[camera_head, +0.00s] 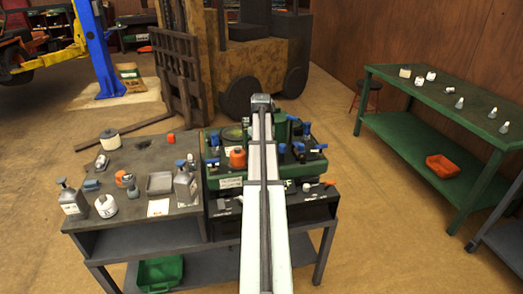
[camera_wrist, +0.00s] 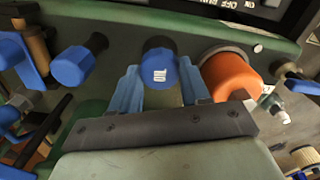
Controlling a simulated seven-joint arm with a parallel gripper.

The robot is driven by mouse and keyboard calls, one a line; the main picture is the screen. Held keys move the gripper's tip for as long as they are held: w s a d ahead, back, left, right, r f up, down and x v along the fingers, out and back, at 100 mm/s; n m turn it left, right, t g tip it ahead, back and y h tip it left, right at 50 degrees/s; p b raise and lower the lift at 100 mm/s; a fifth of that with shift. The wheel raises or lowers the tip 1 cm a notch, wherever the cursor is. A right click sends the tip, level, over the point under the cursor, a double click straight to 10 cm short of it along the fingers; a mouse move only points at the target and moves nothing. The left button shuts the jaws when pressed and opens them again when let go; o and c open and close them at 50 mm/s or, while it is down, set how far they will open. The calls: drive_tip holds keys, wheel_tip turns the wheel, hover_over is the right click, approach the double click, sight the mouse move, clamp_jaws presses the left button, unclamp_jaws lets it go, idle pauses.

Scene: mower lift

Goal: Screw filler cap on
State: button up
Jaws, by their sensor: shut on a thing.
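A blue cap (camera_wrist: 158,66) with white lettering shows in the wrist view, at the green machine's edge. My gripper (camera_wrist: 159,86) has its two blue fingers on either side of this cap and is shut on it. The filler neck behind the cap is hidden, so I cannot tell how far the cap is seated. The green machine (camera_head: 305,172) stands on the bench in the head view. There my arm hides the gripper and the cap.
An orange cylinder (camera_wrist: 230,76) sits close to the right of the cap in the wrist view. Another blue knob (camera_wrist: 73,66) is to the left. The grey bench (camera_head: 137,222) left of the machine holds bottles, cans and a tray. A green table (camera_head: 450,100) stands at right.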

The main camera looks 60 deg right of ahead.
drive_tip(key=shift+m, duration=0.7)
drive_tip(key=m, duration=0.5)
drive_tip(key=shift+m, duration=0.7)
drive_tip(key=m, duration=0.6)
